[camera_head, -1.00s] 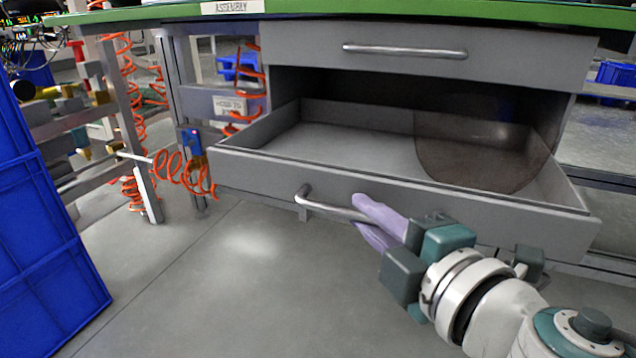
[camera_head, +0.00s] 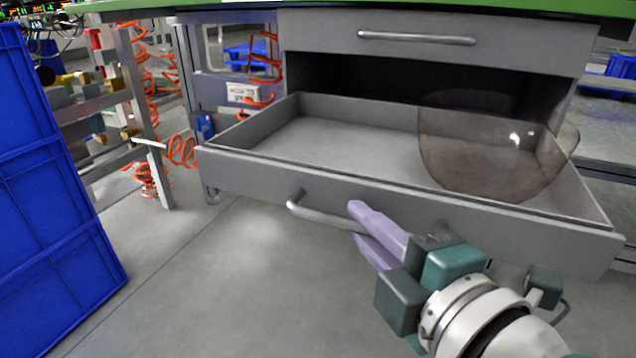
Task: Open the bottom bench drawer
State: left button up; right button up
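The bottom bench drawer (camera_head: 250,177) is pulled well out of the grey bench, below the top drawer (camera_head: 350,45), which is closed. Its bar handle (camera_head: 318,214) is on the front panel. My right gripper (camera_head: 358,226) has its purple fingers around the handle's bar, one above and one below, and seems shut on it. The fingers and wrist hide the handle's right part. My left gripper is not in view.
A smoky see-through rounded shape (camera_head: 485,155) shows over the drawer's right part; I cannot tell if it rests inside. Blue crates (camera_head: 50,200) are stacked at left. Orange coiled hoses (camera_head: 183,151) hang by the bench's left leg. The floor (camera_head: 220,270) before the drawer is clear.

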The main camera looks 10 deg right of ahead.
jog(key=shift+o, duration=0.8)
jog(key=shift+s, duration=0.1)
jog(key=v, duration=0.9)
jog(key=shift+s+b, duration=0.35)
jog(key=shift+b, duration=0.05)
jog(key=shift+r, duration=0.1)
